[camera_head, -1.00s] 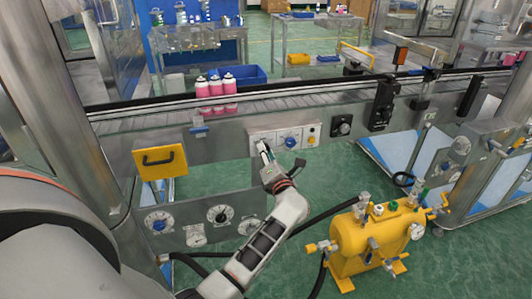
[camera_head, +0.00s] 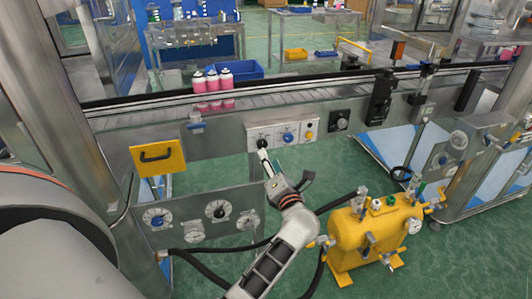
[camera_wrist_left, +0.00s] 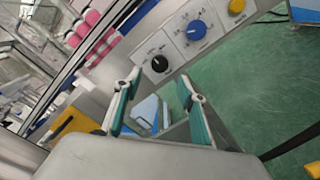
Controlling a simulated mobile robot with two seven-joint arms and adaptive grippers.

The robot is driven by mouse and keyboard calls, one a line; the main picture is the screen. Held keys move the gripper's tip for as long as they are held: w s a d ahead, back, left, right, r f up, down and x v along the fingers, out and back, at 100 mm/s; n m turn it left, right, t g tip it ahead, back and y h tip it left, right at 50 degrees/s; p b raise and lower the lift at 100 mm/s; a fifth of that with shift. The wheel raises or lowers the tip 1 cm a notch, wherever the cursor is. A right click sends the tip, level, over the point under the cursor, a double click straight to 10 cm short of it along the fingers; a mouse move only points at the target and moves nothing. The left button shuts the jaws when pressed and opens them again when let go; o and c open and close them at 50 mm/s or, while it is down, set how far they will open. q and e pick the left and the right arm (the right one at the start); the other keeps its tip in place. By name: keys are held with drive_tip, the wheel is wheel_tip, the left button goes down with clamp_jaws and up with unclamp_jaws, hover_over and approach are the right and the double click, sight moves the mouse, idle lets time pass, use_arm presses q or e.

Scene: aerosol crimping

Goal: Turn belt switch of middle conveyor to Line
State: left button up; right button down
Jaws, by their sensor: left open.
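The control panel (camera_head: 257,129) on the front of the middle conveyor carries a black knob (camera_head: 263,136), a blue knob (camera_head: 288,137) and a yellow button (camera_head: 309,135). I cannot read its labels to tell which knob is the belt switch. My left gripper (camera_head: 263,147) is just below the black knob, partly hiding it. In the left wrist view the fingers of the left gripper (camera_wrist_left: 160,79) are spread and empty. The black knob (camera_wrist_left: 159,63) lies just beyond the gap between the tips, and the blue knob (camera_wrist_left: 196,29) is up and right. My right gripper is out of view.
Pink cans (camera_head: 213,90) stand on the conveyor. A yellow handled plate (camera_head: 158,158) hangs left of the panel. Below are a gauge panel (camera_head: 185,200) and a yellow tank (camera_head: 362,238) with black hoses. Another black knob (camera_head: 340,121) is to the right.

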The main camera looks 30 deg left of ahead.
use_arm(q)
drive_tip(key=v, duration=0.4)
drive_tip(key=shift+s+d, duration=0.2)
idle(0.3)
drive_tip(key=s+d+f+m+t+h+p, duration=0.1)
drive_tip(key=s+d+f+m+t+h, duration=0.25)
drive_tip(key=m, duration=0.55)
drive_tip(key=s+d+m+t+h, duration=0.1)
drive_tip(key=s+d+m+h, duration=0.2)
drive_tip(key=d+m+h, duration=0.45)
drive_tip(key=s+d+f+m+t+h+p, duration=0.1)
drive_tip(key=s+d+f+m+t+h, duration=0.2)
drive_tip(key=m, duration=0.8)
drive_tip(key=s+f+m+g+h+p, duration=0.1)
drive_tip(key=s+f+m+g+h, duration=0.1)
drive_tip(key=s+f+m+g, duration=0.6)
drive_tip(key=s+f+m, duration=0.4)
drive_tip(key=s+f, duration=0.4)
drive_tip(key=s, duration=0.1)
drive_tip(key=shift+a+f, duration=0.35)
drive_tip(key=shift+a, duration=0.05)
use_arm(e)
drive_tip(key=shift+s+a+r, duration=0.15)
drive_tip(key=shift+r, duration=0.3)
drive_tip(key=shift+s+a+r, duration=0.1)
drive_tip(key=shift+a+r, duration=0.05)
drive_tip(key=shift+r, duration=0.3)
